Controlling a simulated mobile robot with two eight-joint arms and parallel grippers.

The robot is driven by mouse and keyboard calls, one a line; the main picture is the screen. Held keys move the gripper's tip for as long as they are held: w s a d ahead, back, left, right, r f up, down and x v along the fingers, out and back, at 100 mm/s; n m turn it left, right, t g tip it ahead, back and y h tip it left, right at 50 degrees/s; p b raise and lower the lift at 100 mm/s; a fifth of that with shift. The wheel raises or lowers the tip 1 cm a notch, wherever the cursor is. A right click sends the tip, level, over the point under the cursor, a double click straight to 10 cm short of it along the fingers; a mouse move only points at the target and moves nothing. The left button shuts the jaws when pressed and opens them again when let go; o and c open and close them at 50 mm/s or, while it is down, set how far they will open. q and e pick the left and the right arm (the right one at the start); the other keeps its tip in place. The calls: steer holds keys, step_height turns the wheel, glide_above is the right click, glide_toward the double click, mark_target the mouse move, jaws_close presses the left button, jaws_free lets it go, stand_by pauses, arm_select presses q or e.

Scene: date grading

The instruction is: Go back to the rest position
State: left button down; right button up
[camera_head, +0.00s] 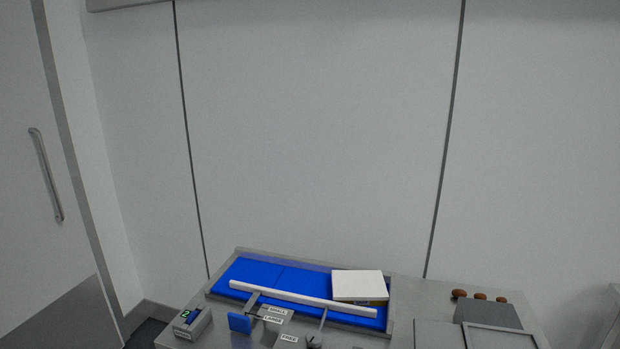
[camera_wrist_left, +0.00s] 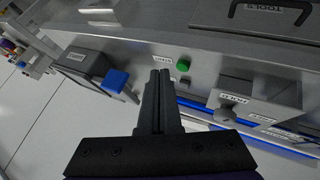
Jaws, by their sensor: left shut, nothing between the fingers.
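My left gripper (camera_wrist_left: 160,78) shows in the left wrist view. Its two dark fingers lie side by side, shut with nothing between them. The fingertips point at the grey metal front of the bench, close to a green button (camera_wrist_left: 183,65) in the picture; I cannot tell whether they touch anything. Neither gripper shows in the head view, and my right gripper is in no view.
A blue belt (camera_head: 255,272) runs across the bench, with a white box (camera_head: 358,284) at its right end. A blue paddle (camera_head: 239,323) and a small display unit (camera_head: 192,322) stand at the left. Several brown dates (camera_head: 480,296) lie at the right. A labelled drawer handle (camera_wrist_left: 270,12) shows.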

arm_select(q)
steer(key=s+a+f+n+y, duration=0.1)
steer(key=s+a+y, duration=0.1)
steer(key=s+a, duration=0.3)
steer(key=s+a+f+n+y, duration=0.1)
steer(key=s+a, duration=0.4)
steer(key=a, duration=0.6)
steer(key=s+a+f+n+t+y, duration=0.1)
steer(key=s+a+f+y, duration=0.1)
steer(key=s+a+y, duration=0.2)
steer(key=s+a, duration=0.1)
steer(key=a, duration=0.2)
steer(key=shift+s+a, duration=0.25)
steer(key=shift+a, duration=0.15)
